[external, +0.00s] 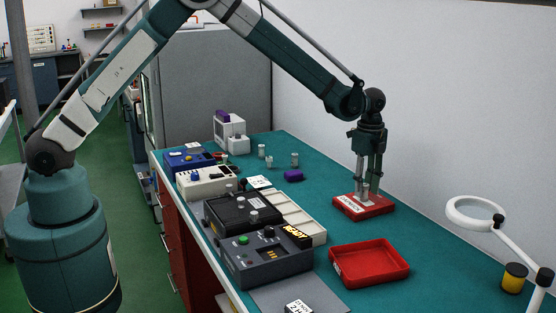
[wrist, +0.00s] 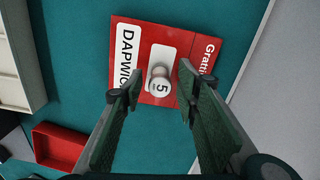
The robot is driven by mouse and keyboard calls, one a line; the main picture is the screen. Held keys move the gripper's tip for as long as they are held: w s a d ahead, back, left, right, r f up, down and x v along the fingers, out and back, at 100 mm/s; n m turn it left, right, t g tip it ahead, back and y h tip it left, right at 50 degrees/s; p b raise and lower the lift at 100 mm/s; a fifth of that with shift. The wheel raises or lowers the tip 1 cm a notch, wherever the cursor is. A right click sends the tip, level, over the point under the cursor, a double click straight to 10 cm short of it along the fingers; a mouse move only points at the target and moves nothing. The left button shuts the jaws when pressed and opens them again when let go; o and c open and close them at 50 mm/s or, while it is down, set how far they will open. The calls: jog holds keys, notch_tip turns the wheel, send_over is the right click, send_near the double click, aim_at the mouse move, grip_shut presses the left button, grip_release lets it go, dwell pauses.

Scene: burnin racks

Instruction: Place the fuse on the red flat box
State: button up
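In the external view the fuse (external: 366,190) shows small between the fingers. My gripper (external: 368,184) points down over the box. In the wrist view my gripper (wrist: 160,78) is open, with one finger on each side of the fuse and visible gaps between.
An open red tray (external: 399,272) lies in front of the box. Left are a grey device with knobs (external: 262,262), a black device (external: 236,222) and a cream compartment tray (external: 310,228). Small cylinders (external: 295,159) and a purple block (external: 293,175) lie behind. A magnifier lamp (external: 476,201) stands right.

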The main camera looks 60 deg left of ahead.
aim_at(365, 184)
notch_tip(365, 184, up, 11)
dwell(0.5)
dwell(0.3)
jog(key=s+a+r+n+t, duration=0.2)
jog(key=s+a+r+n, duration=0.25)
jog(key=s+r, duration=0.7)
jog(key=s+a+r+n+t, duration=0.1)
jog(key=s+a+r+n, duration=0.2)
jog(key=s+a+r, duration=0.6)
jog(key=s+a+f+n+t, duration=0.1)
jog(key=s+n, duration=0.3)
jog(key=s, duration=1.2)
jog(key=s+a+f+n+t, duration=0.1)
jog(key=s+f+n+t, duration=0.1)
jog(key=s, duration=1.5)
jog(key=n+t, duration=0.1)
jog(key=n, duration=0.1)
jog(key=shift+a+n, duration=0.3)
jog(key=shift+n, duration=0.05)
